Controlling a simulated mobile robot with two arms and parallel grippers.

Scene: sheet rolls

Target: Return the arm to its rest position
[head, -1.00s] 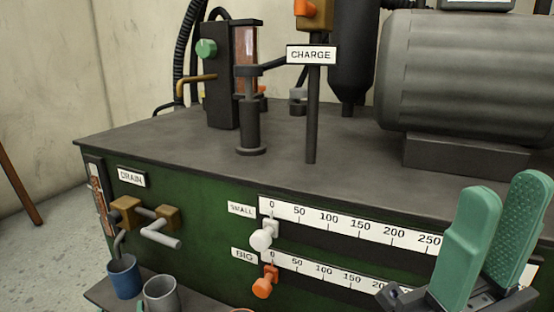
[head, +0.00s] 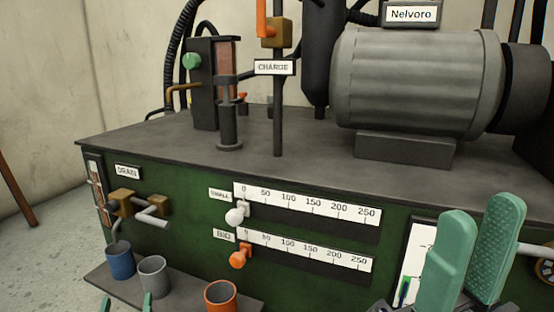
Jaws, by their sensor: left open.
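My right gripper (head: 470,250) is at the lower right, with two green fingers pointing up and slightly apart. The textured inner pad of one finger shows, and nothing is held between them. It is in front of the green cabinet's right part and touches nothing that I can see. My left gripper (head: 127,304) shows only as two green fingertips at the bottom left edge. They are apart and empty, just below the cups. The rest of the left arm is out of view.
The green cabinet (head: 200,180) carries a motor (head: 415,85), a CHARGE post (head: 278,115) and SMALL and BIG scales with a white knob (head: 235,216) and an orange knob (head: 238,259). Blue (head: 121,262), grey (head: 153,278) and orange (head: 220,297) cups stand on a low shelf (head: 185,284).

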